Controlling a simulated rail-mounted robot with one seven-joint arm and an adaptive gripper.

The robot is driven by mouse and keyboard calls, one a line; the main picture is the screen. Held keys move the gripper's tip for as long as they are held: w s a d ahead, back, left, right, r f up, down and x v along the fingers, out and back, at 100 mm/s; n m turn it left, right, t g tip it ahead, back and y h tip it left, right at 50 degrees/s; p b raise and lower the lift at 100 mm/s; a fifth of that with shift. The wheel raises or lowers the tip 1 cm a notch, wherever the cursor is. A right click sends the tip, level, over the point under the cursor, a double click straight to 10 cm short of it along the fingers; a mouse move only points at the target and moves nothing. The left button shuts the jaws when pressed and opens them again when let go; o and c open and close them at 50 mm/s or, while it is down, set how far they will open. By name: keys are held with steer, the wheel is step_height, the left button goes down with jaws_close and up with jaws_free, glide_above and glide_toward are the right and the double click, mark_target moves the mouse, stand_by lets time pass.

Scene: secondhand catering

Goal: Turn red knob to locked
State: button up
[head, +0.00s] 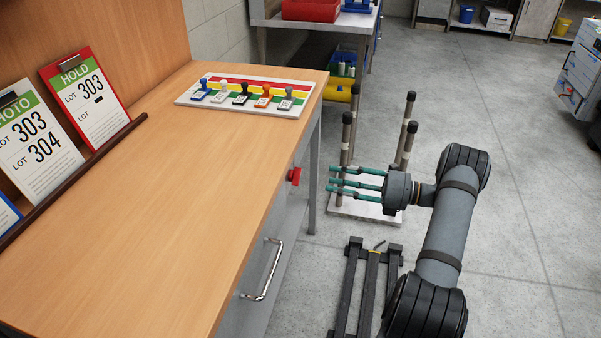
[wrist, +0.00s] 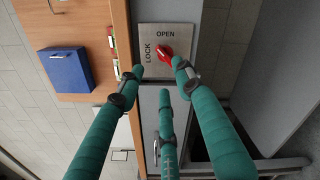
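The red knob (head: 294,176) sticks out from the bench's side, below the wooden top. In the wrist view the red knob (wrist: 166,53) sits on a silver plate (wrist: 150,68) marked OPEN along the top and LOCK along the left side. Which mark the knob points to is not clear. My gripper (head: 333,181) has three teal fingers, spread and empty, pointing at the bench side. It is right of the knob with a gap between. In the wrist view my gripper (wrist: 160,76) has its fingertips spread around and below the knob; one tip overlaps the plate's right edge.
A metal handle (head: 266,270) sticks out from the bench front, below and nearer than the knob. A stand with upright posts (head: 347,140) is behind my gripper. A black floor frame (head: 370,285) lies below. Stamps on a striped board (head: 250,95) and lot signs are on the bench.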

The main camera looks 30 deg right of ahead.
mark_target(295, 176)
steer(key=x, duration=0.9)
steer(key=shift+w+a+f+p, duration=0.2)
steer(key=shift+a+p, duration=0.1)
steer(key=shift+p, duration=0.1)
steer(key=c, duration=0.4)
jaws_close()
